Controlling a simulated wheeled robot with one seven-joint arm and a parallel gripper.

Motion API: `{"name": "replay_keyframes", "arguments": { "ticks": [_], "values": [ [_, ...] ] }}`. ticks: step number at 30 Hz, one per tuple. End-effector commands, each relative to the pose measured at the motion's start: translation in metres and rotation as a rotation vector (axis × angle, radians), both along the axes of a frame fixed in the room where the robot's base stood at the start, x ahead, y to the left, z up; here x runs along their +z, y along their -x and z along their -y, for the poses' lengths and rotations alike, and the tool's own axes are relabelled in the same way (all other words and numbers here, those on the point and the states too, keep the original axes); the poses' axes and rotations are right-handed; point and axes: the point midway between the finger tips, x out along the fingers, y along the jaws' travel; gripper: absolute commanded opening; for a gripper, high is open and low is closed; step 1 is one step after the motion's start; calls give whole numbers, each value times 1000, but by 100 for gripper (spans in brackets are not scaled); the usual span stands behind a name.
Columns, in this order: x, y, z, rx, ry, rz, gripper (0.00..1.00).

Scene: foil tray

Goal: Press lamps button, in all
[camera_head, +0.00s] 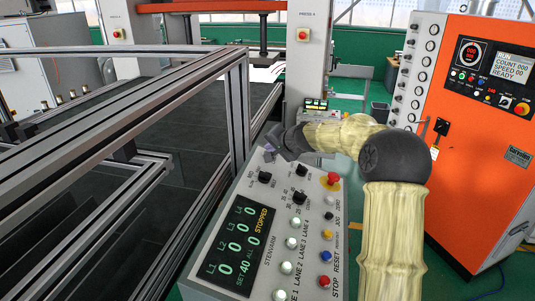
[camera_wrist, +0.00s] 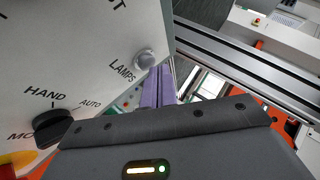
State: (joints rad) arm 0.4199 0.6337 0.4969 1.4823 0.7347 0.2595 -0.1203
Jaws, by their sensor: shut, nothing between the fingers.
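The lamps button (camera_wrist: 145,59) is a small round pale grey knob on the light panel face in the wrist view, beside the printed word LAMPS. My gripper (camera_wrist: 158,88) shows there as two purple fingers, shut together and empty, close to the button's lower right; whether they touch it I cannot tell. In the head view my gripper (camera_head: 270,149) is over the far left corner of the control panel (camera_head: 240,191). The lamps button cannot be made out in the head view, where my gripper and wrist cover that corner.
A black HAND/AUTO selector (camera_wrist: 53,126) sits near the lamps button. The panel also carries a display (camera_head: 239,242) reading STOPPED, a red mushroom button (camera_head: 331,179) and several lane buttons. A metal frame (camera_head: 236,110) stands left of the panel; an orange cabinet (camera_head: 470,130) stands right.

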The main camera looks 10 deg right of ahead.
Motion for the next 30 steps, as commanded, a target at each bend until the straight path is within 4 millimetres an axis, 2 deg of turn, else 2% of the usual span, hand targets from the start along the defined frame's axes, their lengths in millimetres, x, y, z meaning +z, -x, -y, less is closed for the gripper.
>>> {"name": "replay_keyframes", "arguments": {
  "ticks": [30],
  "values": [
    [-8, -1, -2, 1, 0, -2, 0]
  ]
}}
